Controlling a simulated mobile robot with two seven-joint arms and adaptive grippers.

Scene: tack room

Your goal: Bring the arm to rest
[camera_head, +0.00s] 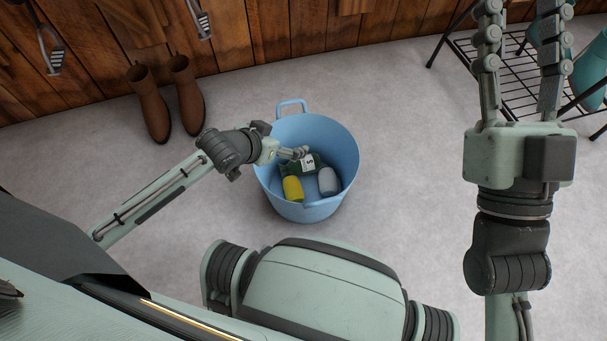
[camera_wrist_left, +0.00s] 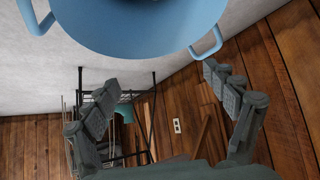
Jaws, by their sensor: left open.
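My left gripper (camera_head: 296,153) reaches in from the left over the near-left rim of a blue tub (camera_head: 340,136). It is open; in the left wrist view its fingers (camera_wrist_left: 160,82) are spread with nothing between them. In the tub lie a yellow roll-shaped item (camera_head: 293,189), a grey one (camera_head: 328,181) and a dark green item with a white numbered label (camera_head: 309,163), partly hidden by the gripper. My right gripper (camera_head: 520,50) points up at the right, fingers apart and empty.
Brown boots (camera_head: 166,100) stand by the wooden wall, left of the tub. A black wire rack (camera_head: 515,75) with teal items stands at the upper right, behind my right gripper. Stirrups (camera_head: 48,48) hang on the wall.

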